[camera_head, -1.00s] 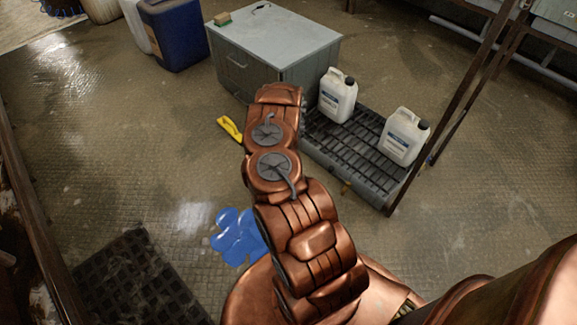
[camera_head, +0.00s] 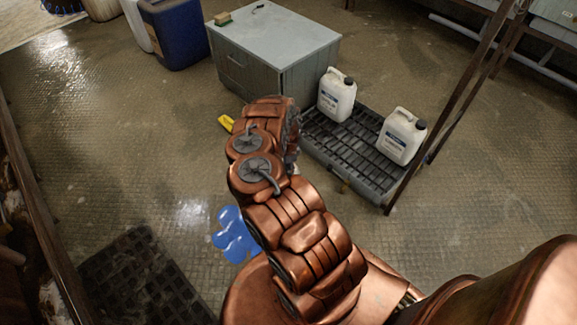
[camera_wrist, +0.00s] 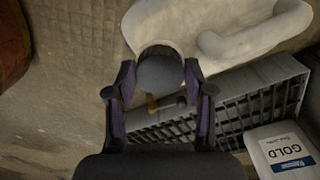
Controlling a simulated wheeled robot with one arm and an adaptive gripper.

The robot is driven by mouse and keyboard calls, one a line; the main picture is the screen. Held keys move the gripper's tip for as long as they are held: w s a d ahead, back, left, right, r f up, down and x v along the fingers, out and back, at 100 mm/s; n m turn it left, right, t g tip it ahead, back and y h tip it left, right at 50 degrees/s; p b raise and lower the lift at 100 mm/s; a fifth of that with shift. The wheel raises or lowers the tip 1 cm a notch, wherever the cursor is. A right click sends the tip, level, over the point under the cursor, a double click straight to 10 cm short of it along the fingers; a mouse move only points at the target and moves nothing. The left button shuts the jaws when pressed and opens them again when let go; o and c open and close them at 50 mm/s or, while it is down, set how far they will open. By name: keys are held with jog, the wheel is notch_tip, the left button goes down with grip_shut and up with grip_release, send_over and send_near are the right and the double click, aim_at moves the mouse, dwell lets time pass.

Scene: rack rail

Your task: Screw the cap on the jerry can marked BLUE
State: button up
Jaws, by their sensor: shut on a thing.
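In the wrist view my gripper (camera_wrist: 160,92) is shut on a dark round cap (camera_wrist: 160,74). A pale rim shows just behind the cap, beside a large white jerry can with a handle (camera_wrist: 262,32); contact between cap and can is unclear. No label shows on this can. Another white can, labelled GOLD (camera_wrist: 282,150), is at the lower right. In the head view my arm hides the cap and the near can. Two white capped cans, a left one (camera_head: 334,101) and a right one (camera_head: 398,143), stand upright; their labels are too small to read.
The two cans stand on a black grated pallet (camera_head: 349,144), with a metal post (camera_head: 437,110) at its right. A grey cabinet (camera_head: 285,72) is behind.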

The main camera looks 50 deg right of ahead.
jog(key=shift+m, duration=0.9)
jog(key=o, duration=1.4)
jog(key=shift+r+p, duration=3.2)
jog(key=shift+r, duration=0.85)
